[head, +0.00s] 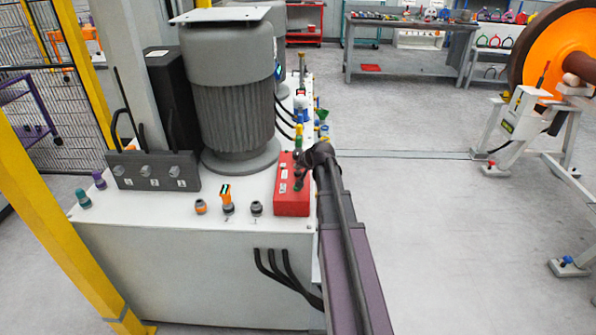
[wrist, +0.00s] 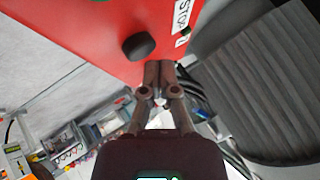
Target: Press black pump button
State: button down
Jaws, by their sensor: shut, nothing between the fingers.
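The red control box (head: 290,196) stands on the front right of the white pump cabinet's top, and it fills the top of the wrist view (wrist: 85,28). A round black button (wrist: 139,46) sticks out of its red face in the wrist view. My gripper (wrist: 159,64) is shut and empty, with its fingertips just right of and slightly below the black button. I see no contact with the button. In the head view my gripper (head: 301,172) is at the box's right side; its dark wrist hides part of the box, and I cannot make out the button there.
A white STOP label (wrist: 182,14) is on the box. The large grey motor (head: 228,95) stands close behind and left of the box. Several fittings and a three-lever valve block (head: 153,171) are on the cabinet (head: 190,265).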

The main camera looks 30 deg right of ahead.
aim_at(298, 173)
jog(key=shift+r, duration=0.25)
jog(key=shift+r+p, duration=2.5)
jog(key=shift+p, duration=0.1)
jog(key=shift+a, duration=0.1)
jog(key=s+a, duration=0.1)
jog(key=a, duration=0.2)
jog(key=s+a+f+n+g, duration=0.1)
jog(key=a, duration=0.2)
jog(key=s+a+f+n+g, duration=0.1)
jog(key=s+a, duration=0.1)
jog(key=a, duration=0.1)
jog(key=shift+s+f+y, duration=0.1)
jog(key=shift+y, duration=0.3)
jog(key=s+a+f+n+g+h, duration=0.1)
jog(key=s+a+n+g, duration=0.2)
jog(key=s+a, duration=0.6)
jog(key=s+a+f+n+g, duration=0.2)
jog(key=s+a+g, duration=0.2)
jog(key=s+a, duration=0.5)
jog(key=s, duration=0.2)
jog(key=shift+s+a+f+n+h, duration=0.3)
jog(key=shift+s+n+h, duration=0.1)
